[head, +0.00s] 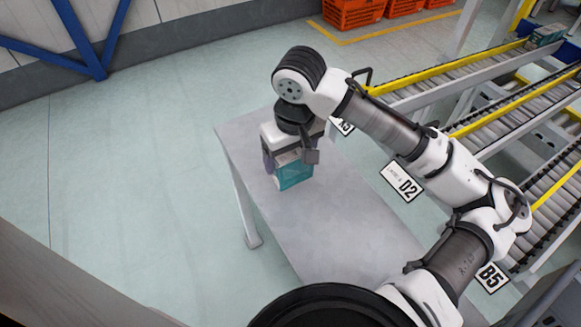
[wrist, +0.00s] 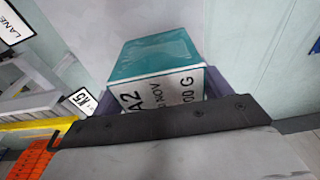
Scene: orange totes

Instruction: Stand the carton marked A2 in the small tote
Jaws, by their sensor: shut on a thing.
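The carton marked A2 (wrist: 165,55) is a teal and white box, and its A2 print faces my wrist camera. In the head view the carton (head: 294,178) is below my wrist, over the far end of the grey table. My gripper (head: 284,160) is shut on it. In the wrist view the grey-purple fingers of my gripper (wrist: 160,88) lie along both sides of the carton. Whether the carton's base touches the table is hard to tell. Orange totes (head: 352,12) stand on the floor at the back; I cannot tell which, if any, is the small one.
The grey table (head: 345,215) is otherwise bare. Another teal carton (head: 546,35) sits on the far conveyor. Open floor lies left.

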